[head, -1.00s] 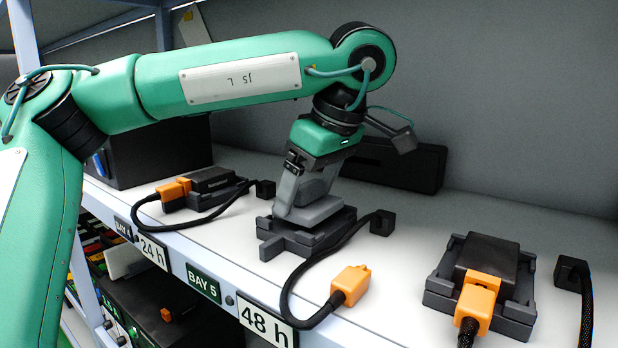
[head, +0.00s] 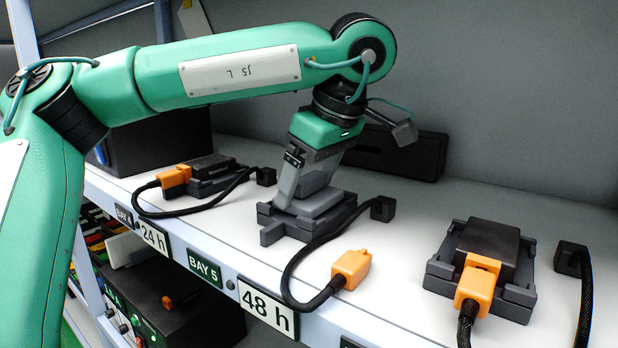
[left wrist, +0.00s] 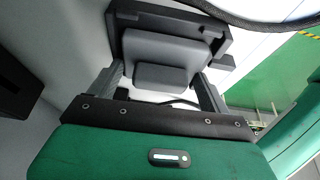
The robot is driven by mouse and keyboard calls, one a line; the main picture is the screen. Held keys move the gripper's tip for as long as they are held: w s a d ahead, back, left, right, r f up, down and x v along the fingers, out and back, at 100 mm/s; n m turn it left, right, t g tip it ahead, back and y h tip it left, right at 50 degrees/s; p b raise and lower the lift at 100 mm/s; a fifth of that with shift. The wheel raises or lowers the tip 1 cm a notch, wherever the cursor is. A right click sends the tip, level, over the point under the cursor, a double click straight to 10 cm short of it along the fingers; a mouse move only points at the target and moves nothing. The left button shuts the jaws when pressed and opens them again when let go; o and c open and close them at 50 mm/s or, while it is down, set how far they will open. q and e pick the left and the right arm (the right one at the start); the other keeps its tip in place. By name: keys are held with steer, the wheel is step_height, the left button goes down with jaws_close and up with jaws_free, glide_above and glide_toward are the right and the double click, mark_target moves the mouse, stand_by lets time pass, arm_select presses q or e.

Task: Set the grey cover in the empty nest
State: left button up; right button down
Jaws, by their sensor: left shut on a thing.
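The cover is at the dark grey nest (head: 272,234) in the middle of the shelf. In the left wrist view the cover (left wrist: 172,51) lies flat within the outline of the nest (left wrist: 128,18), with the fingers (left wrist: 160,85) on both sides of its block. I cannot tell whether it is fully seated. The fingers hide part of the nest in the head view. My right gripper is not in view.
A black unit with an orange plug (head: 478,280) sits in a nest at right, another (head: 208,172) at left. A loose orange plug (head: 351,268) on a black cable (head: 287,285) lies right of the middle nest. A dark bar (head: 432,158) stands behind. Shelf front edge is close.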

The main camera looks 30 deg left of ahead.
arm_select(q)
steer(key=shift+f, duration=0.4)
